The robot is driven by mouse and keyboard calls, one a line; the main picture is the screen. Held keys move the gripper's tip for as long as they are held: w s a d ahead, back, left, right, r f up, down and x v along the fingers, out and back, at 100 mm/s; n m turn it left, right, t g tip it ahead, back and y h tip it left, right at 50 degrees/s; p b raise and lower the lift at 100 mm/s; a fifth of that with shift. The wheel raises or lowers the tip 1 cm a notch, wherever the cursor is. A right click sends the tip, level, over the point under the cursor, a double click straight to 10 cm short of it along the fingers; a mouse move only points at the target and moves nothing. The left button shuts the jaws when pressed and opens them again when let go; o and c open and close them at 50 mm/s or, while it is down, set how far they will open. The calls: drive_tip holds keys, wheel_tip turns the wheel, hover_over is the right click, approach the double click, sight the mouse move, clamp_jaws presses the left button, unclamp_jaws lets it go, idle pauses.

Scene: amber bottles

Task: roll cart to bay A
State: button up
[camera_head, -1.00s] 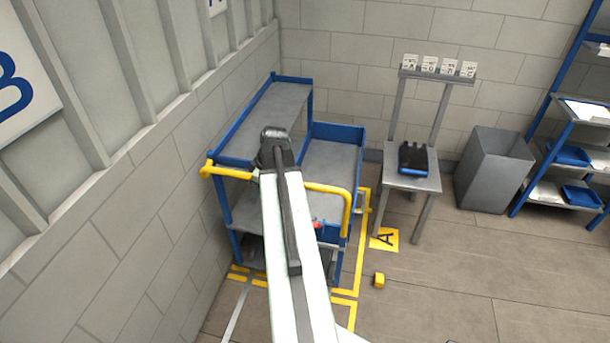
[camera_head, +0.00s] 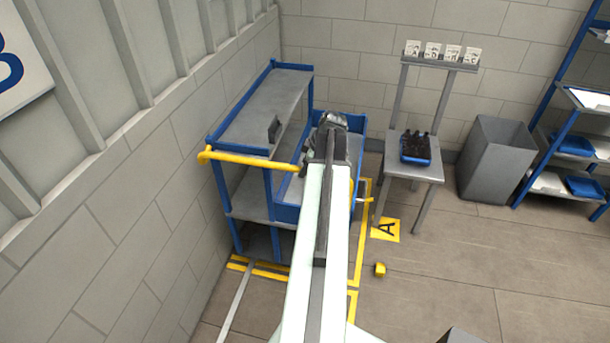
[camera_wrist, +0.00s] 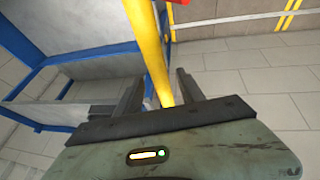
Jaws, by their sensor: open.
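The cart (camera_head: 215,185) has a blue frame, grey shelves and a yellow handle (camera_head: 250,161). It stands by the left wall, inside or along yellow floor lines (camera_head: 362,240). A yellow floor tag marked A (camera_head: 386,229) lies just right of them. My arm covers the cart's near right part in the head view. In the wrist view my gripper (camera_wrist: 159,88) is open, with the yellow handle (camera_wrist: 146,42) passing between its fingers. I cannot tell whether either finger touches it. A red part (camera_wrist: 180,2) shows at the top edge.
A grey table (camera_head: 412,172) with a blue tray stands right of the cart, and a grey bin (camera_head: 495,160) beyond it. Blue shelving (camera_head: 548,135) is at far right. A small yellow block (camera_head: 380,269) lies on the floor. Open floor lies at right.

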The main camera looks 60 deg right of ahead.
drive_tip(key=shift+w+f, duration=0.2)
drive_tip(key=shift+f, duration=0.45)
drive_tip(key=shift+r, duration=0.15)
drive_tip(key=shift+c, duration=0.4)
clamp_jaws()
drive_tip(key=shift+d, duration=0.1)
